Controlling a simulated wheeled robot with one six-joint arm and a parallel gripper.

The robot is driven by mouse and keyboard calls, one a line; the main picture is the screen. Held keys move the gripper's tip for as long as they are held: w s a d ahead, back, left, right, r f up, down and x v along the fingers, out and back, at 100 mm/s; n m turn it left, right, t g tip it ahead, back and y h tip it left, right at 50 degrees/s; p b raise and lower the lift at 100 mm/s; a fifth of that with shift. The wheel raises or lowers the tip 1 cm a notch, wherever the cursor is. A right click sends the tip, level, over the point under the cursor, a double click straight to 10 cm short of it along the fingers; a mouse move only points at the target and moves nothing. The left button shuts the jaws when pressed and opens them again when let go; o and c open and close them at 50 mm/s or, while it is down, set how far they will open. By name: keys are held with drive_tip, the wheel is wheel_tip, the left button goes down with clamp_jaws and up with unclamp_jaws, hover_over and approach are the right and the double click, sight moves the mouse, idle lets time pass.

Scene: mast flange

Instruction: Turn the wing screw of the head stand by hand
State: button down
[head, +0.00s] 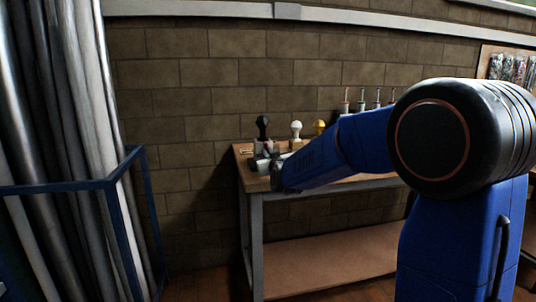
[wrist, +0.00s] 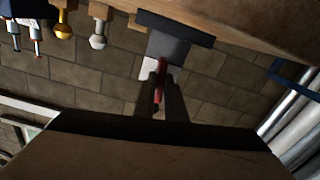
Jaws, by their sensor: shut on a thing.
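My gripper (head: 272,170) is at the left end of the workbench, low over its top. In the wrist view, which looks upside down, my gripper's two dark fingers (wrist: 160,85) are shut on a slim red piece (wrist: 161,67), which looks like the wing screw. The red piece stands against a grey block with a dark bar (wrist: 175,27), which looks like the head stand. A small white part (wrist: 149,68) shows beside the fingers. In the head view my gripper and arm hide most of the stand, and the screw cannot be made out.
On the workbench (head: 243,168) behind my gripper stand a black knob (head: 262,127), a white knob (head: 296,129) and a yellow knob (head: 320,127). Several red-topped slim items (head: 361,97) stand farther right. A blue rail frame (head: 105,185) with grey tubes is at left.

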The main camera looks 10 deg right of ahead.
drive_tip(key=n, duration=0.4)
drive_tip(key=shift+n, duration=0.3)
idle(0.3)
drive_tip(key=c, duration=1.8)
unclamp_jaws()
drive_tip(key=shift+w, duration=0.1)
drive_tip(key=s, duration=1.7)
drive_tip(key=shift+s, duration=0.2)
drive_tip(key=shift+o, duration=0.2)
